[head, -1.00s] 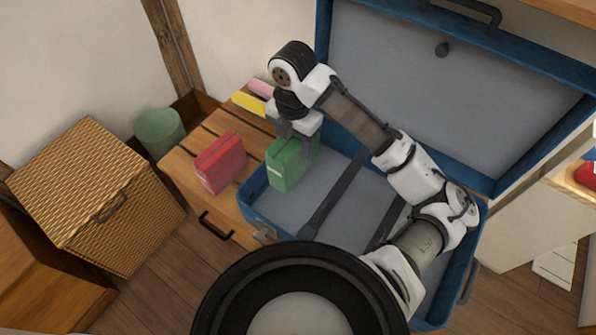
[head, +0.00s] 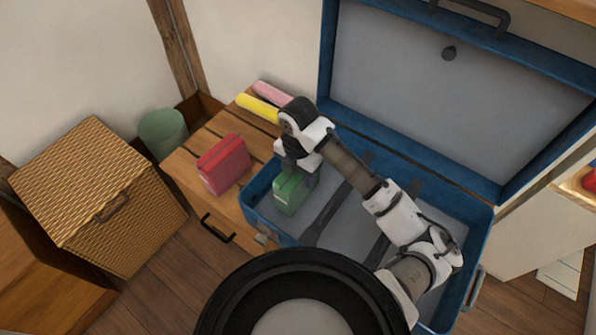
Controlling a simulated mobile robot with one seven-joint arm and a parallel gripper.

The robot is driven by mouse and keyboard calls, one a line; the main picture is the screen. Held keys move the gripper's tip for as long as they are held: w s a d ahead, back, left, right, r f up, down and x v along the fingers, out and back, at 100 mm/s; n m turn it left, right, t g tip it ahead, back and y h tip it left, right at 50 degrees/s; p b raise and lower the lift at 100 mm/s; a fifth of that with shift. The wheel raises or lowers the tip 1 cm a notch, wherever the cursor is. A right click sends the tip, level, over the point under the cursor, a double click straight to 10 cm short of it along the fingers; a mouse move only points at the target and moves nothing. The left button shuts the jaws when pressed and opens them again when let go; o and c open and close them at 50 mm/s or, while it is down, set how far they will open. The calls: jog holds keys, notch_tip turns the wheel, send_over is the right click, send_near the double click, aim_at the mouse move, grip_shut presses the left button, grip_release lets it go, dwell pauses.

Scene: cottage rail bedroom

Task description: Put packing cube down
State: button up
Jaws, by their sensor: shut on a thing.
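The green packing cube (head: 291,193) is upright inside the left part of the open blue suitcase (head: 253,217), close to its left wall. My gripper (head: 297,176) points down and is shut on the top of the green cube. The fingertips are partly hidden by the wrist, and I cannot tell whether the cube's underside touches the suitcase floor. A red packing cube (head: 223,164) stands upright on the wooden bench to the left of the suitcase.
A yellow roll (head: 259,108) and a pink roll (head: 272,92) lie at the back of the bench. A wicker hamper (head: 95,200) and a green bin (head: 162,132) stand at left. Dark straps (head: 325,215) cross the grey suitcase floor, which is otherwise clear. The raised lid (head: 440,90) stands behind.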

jog(key=shift+f, duration=0.25)
jog(key=o, duration=1.2)
jog(key=shift+r, duration=0.15)
